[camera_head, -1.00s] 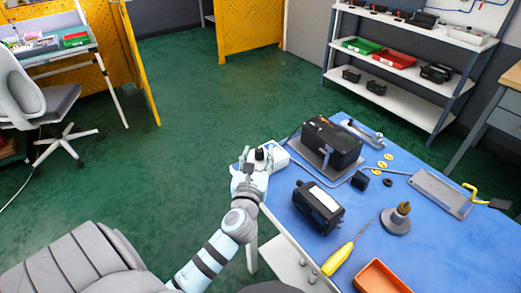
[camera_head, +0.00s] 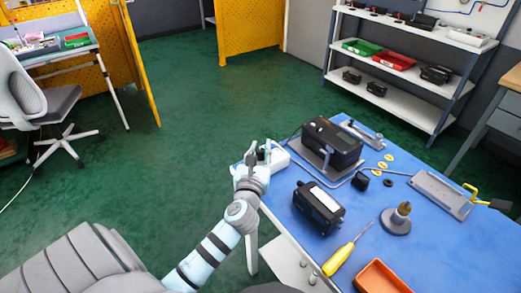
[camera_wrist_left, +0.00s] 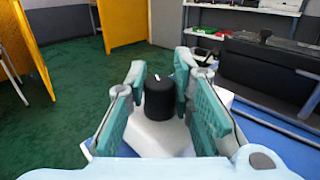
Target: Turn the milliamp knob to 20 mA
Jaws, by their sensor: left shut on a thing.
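The milliamp knob is a black cylinder (camera_wrist_left: 159,98) with a small white mark at its top rim. It stands upright on a white box (camera_wrist_left: 158,137), which also shows in the head view (camera_head: 279,159) at the blue table's left corner. My left gripper (camera_head: 260,151) is at the knob, its teal-padded fingers (camera_wrist_left: 158,92) on either side of it and shut on it. The scale around the knob is not readable. In the head view the fingers largely hide the knob. My right gripper is not in view.
Beside the white box, a black positioner unit (camera_head: 334,142) sits on a bracket with a tube. A second black unit (camera_head: 318,207), a yellow screwdriver (camera_head: 340,256), an orange tray (camera_head: 381,279) and a metal plate (camera_head: 440,191) lie on the blue table (camera_head: 405,228). Open floor lies left.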

